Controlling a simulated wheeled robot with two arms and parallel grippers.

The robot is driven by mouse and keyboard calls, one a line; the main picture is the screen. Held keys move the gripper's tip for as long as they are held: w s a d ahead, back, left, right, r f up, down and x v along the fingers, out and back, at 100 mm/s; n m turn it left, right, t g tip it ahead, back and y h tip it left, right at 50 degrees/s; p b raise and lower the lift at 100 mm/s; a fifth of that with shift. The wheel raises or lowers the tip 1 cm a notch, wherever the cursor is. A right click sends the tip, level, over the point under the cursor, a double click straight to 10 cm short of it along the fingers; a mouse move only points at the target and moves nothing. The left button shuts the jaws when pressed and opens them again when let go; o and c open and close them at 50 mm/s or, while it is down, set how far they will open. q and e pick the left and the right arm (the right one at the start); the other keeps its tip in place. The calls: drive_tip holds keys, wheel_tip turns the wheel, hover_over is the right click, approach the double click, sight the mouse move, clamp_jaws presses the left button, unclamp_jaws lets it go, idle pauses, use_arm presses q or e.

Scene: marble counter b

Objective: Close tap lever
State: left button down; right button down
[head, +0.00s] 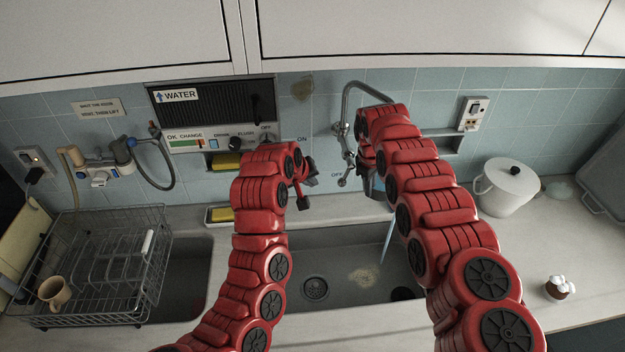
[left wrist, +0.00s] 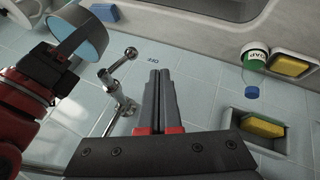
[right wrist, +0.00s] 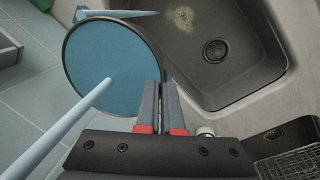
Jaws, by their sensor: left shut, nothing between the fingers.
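The chrome tap (head: 344,128) is on the tiled wall, with its lever (head: 347,178) near an OFF label; the lever also shows in the left wrist view (left wrist: 118,64). My left gripper (head: 313,180) is shut and empty, left of the lever and apart from it. My right gripper (right wrist: 161,88) is beside a round, blue-faced vessel (right wrist: 112,60), near its rim; whether the fingers grip it is unclear. The vessel shows in the left wrist view (left wrist: 78,38). A pale blue water stream (head: 386,240) drops toward the sink. My right arm hides the spout's end.
The sink (head: 335,262) lies below both arms. A wire dish rack (head: 110,250) with a mug stands left. A white lidded pot (head: 507,190) stands right. Yellow sponges (head: 222,214) sit on ledges near my left arm. A wall water panel (head: 215,105) is above.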

sight(346, 172)
use_arm(q)
drive_tip(key=w+d+f, duration=0.5)
drive_tip(key=d+f, duration=0.1)
drive_tip(key=shift+f, duration=0.15)
idle(0.7)
drive_tip(key=shift+w+d, duration=0.1)
idle(0.4)
drive_tip(key=d+h, duration=0.1)
drive_tip(key=d+f+n+h, duration=0.1)
drive_tip(key=h, duration=0.1)
drive_tip(key=shift+f, duration=0.25)
drive_tip(key=shift+a+f, duration=0.1)
drive_tip(key=shift+a, duration=0.1)
